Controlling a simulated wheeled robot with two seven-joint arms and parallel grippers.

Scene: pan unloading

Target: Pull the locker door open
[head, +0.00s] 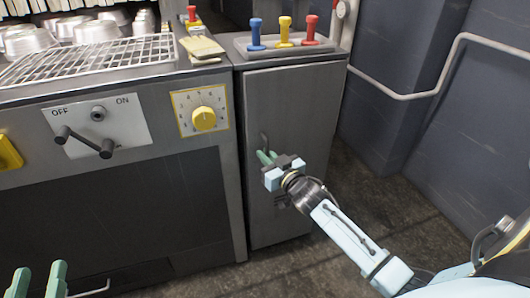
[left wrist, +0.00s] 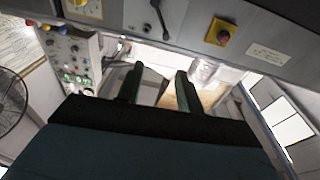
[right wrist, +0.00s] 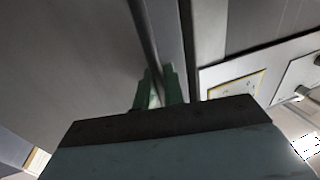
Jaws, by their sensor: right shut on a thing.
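The grey locker door (head: 292,125) stands upright beneath the small counter, right of the oven. It looks closed in the head view; a small gap cannot be ruled out. Its dark handle (head: 264,139) is near the door's left edge and partly hidden by my gripper. My right gripper (head: 267,157) is shut on the handle. In the right wrist view its green fingers (right wrist: 160,88) are close together by a vertical edge of the door (right wrist: 75,70). My left gripper (head: 38,280) is at the lower left, its fingers (left wrist: 158,88) apart and empty.
The oven front (head: 130,220) with a yellow dial (head: 204,118) and switch levers is left of the locker. A tray (head: 262,52) with blue, yellow and red handled tools sits on top. A wall pipe (head: 400,96) runs right. Floor (head: 375,205) before the wall is clear.

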